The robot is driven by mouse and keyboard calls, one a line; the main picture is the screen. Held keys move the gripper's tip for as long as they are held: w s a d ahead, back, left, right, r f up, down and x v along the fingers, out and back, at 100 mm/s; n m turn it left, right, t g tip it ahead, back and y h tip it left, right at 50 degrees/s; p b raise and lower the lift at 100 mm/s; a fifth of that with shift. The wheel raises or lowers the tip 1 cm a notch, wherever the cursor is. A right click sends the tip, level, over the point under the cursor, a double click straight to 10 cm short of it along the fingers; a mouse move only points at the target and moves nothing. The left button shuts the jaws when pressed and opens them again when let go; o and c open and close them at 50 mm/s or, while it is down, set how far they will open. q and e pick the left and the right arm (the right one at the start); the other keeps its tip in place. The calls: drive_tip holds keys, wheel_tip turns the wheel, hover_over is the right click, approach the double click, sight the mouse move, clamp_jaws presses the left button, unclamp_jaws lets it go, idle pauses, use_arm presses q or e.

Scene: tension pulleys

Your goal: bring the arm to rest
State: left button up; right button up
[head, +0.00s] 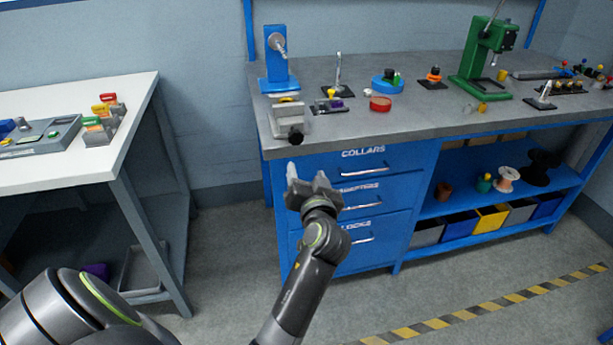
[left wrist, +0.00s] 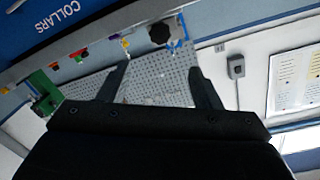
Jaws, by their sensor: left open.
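My left gripper (head: 307,177) is in front of the blue drawer cabinet, just below the grey bench top's front left corner. Its fingers point up and away from me, apart, with nothing between them. In the left wrist view the two fingers (left wrist: 158,72) also stand apart and empty, with the bench and wall beyond them. My right gripper does not show in either view.
A grey bench (head: 340,132) with blue drawers (head: 350,185) stands ahead. A grey vise-like block (head: 287,120) with a black knob sits at its front left corner. A white table (head: 130,110) stands at left. Open floor (head: 232,260) lies between them.

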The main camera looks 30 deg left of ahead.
use_arm(q)
wheel_tip(320, 180, down, 22)
drive_tip(key=d+r+m+g+h+p, duration=0.1)
drive_tip(key=d+m+g+h+p, duration=0.1)
drive_tip(key=m+h, duration=0.25)
drive_tip(key=s+f+g+h, duration=0.2)
drive_tip(key=s+f, duration=0.3)
drive_tip(key=f, duration=0.4)
drive_tip(key=s+f+g+h, duration=0.15)
drive_tip(key=s+f, duration=0.25)
drive_tip(key=f, duration=0.4)
drive_tip(key=s+f+g+h+p, duration=0.1)
drive_tip(key=s+f, duration=0.5)
drive_tip(key=s, duration=0.6)
drive_tip(key=s+f+n+g+h, duration=0.1)
drive_tip(key=s+f+g, duration=0.2)
drive_tip(key=s, duration=1)
drive_tip(key=s+f+n+g+p, duration=0.1)
drive_tip(key=s+f+g, duration=0.1)
drive_tip(key=s+f, duration=0.7)
drive_tip(key=s, duration=0.4)
drive_tip(key=shift+a+f+h+p, duration=0.25)
drive_tip(key=shift+a+h+p, duration=0.05)
drive_tip(key=shift+a+h, duration=0.1)
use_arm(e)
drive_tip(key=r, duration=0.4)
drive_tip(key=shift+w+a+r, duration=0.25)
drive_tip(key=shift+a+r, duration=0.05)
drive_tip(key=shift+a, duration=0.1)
